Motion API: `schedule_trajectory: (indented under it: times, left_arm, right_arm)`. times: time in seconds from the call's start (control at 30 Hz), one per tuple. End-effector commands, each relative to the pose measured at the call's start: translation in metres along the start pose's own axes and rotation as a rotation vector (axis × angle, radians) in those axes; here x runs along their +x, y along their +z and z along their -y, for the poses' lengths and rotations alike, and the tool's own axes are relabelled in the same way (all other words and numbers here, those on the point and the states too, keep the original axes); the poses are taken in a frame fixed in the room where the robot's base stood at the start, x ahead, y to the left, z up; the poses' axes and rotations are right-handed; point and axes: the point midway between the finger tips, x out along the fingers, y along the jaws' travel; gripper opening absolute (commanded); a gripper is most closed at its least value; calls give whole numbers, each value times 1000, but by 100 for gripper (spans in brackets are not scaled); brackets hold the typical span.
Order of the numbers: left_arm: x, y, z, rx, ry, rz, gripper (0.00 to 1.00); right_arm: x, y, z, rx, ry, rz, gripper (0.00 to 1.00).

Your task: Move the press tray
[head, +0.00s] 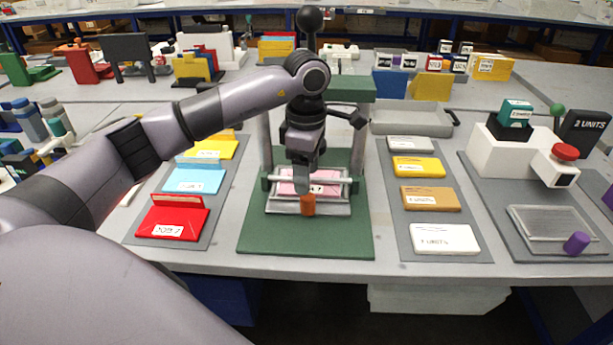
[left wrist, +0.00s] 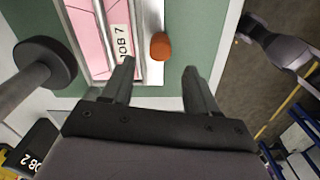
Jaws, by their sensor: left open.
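The press stands on a green base (head: 262,235) at the middle of the table, with a green top beam and a black ball-ended lever (head: 310,18). Its grey press tray (head: 338,209) lies low between the posts and holds a pink piece (head: 322,189) labelled JOB 7. An orange knob (head: 308,206) is at the tray's front. My left gripper (head: 303,186) is above the tray, partly covering it. In the left wrist view the gripper (left wrist: 158,82) is open and empty, with the knob (left wrist: 160,46) beyond the gap between its fingertips. My right gripper is out of view.
A mat with red, blue and yellow job pieces (head: 180,217) lies left of the press. A mat with several labelled blocks (head: 443,238) lies to the right. A white stamping station (head: 503,150) stands farther right. A grey bin (head: 410,121) sits behind.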

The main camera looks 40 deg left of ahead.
Motion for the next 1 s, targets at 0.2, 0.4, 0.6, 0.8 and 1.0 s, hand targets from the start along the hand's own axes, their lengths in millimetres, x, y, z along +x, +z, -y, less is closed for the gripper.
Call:
schedule_trajectory:
  times: [0.2, 0.4, 0.6, 0.8, 1.0]
  left_arm:
    - [1, 0, 0, -12, 0, 0, 59]
    - [4, 1, -1, -225, 0, 0, 59]
    - [5, 2, -2, -633, 1, 1, 59]
    - [6, 2, -2, -1049, 0, 0, 59]
    - [5, 3, -2, -1394, 1, -1, 59]
  right_arm:
    - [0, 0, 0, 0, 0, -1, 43]
    - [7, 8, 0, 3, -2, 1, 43]
    - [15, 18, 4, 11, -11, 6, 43]
    - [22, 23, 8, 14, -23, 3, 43]
    - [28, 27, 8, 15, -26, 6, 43]
